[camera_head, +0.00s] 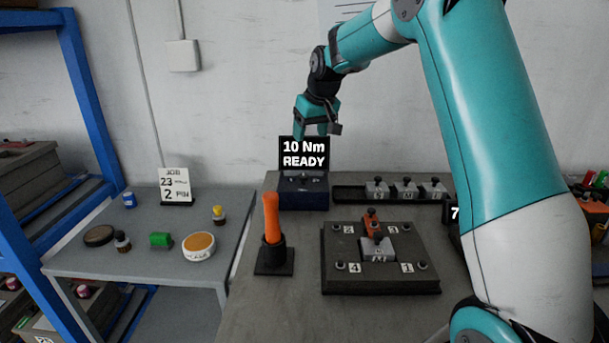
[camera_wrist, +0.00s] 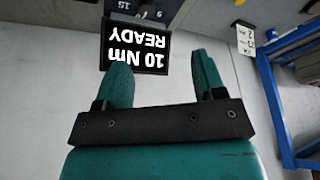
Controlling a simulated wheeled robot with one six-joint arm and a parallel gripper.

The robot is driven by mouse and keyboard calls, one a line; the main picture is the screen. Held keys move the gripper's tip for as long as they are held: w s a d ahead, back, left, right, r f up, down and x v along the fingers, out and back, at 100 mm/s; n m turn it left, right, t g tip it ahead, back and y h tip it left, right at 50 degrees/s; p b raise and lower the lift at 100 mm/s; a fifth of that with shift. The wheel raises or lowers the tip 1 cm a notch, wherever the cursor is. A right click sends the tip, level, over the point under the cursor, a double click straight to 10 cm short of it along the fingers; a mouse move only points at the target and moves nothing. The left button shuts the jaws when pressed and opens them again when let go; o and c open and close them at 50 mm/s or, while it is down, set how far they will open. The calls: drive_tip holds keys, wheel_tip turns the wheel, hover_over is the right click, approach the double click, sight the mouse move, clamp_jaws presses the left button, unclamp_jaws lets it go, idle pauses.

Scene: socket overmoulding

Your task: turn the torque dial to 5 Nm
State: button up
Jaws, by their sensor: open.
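The torque unit is a dark blue box (camera_head: 303,197) at the back of the grey workbench. Its black display (camera_head: 304,153) reads "10 Nm READY"; the display shows upside down in the wrist view (camera_wrist: 138,50). The dial (camera_head: 304,180) is small and dark on top of the box, and its setting cannot be read.
An orange-handled tool (camera_head: 272,218) stands in a black holder in front of the unit. A dark fixture plate (camera_head: 345,275) with numbered posts lies to its right. A black tray (camera_head: 350,193) with several grey parts is at the back. A side table (camera_head: 80,262) stands left.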

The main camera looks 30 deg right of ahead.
sight(304, 176)
drive_tip(key=d+x, duration=0.1)
drive_tip(key=x, duration=0.5)
drive_tip(key=d+p+x, duration=0.1)
drive_tip(key=x, duration=0.5)
drive_tip(key=w+d+p+x, duration=0.1)
drive_tip(key=x, duration=0.5)
drive_tip(key=shift+r, duration=0.1)
drive_tip(key=c, duration=0.9)
